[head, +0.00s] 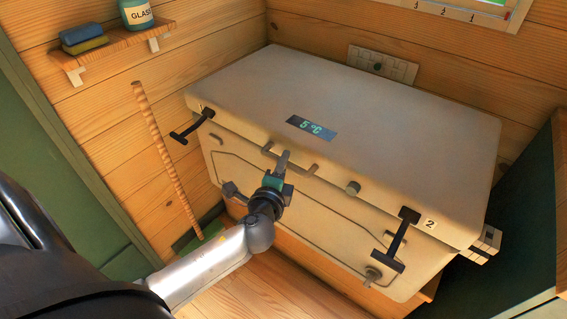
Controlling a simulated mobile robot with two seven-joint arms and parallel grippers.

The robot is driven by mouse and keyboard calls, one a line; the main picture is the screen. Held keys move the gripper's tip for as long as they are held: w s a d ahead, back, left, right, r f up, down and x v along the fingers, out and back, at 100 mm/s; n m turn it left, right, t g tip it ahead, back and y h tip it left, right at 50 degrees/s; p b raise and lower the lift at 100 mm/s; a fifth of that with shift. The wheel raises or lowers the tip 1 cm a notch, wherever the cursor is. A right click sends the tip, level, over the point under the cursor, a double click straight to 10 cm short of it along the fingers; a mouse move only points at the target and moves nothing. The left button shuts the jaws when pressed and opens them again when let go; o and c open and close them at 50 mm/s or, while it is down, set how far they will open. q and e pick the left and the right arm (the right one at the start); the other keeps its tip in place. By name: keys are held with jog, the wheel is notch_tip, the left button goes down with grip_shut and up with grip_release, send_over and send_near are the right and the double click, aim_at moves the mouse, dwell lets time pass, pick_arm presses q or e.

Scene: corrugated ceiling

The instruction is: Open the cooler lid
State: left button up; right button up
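The cooler (400,225) is a large cream chest against the wooden wall. Its lid (350,95) is down and carries a lit "5°C" display (311,128). A dark latch (192,126) at the lid's left front corner sticks outward, clear of the front face. A second dark latch (397,240), beside a "2" label, slopes down near a round catch (373,274) on the front; I cannot tell whether they touch. My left gripper (281,168) is at the middle of the lid's front edge; contact and finger opening are unclear. My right gripper is out of view.
A wooden rod (168,160) leans on the left wall. A dark green cabinet (535,200) stands close on the right. The lid top is clear.

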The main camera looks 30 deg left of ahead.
pick_arm(q)
grip_shut()
dwell(1.0)
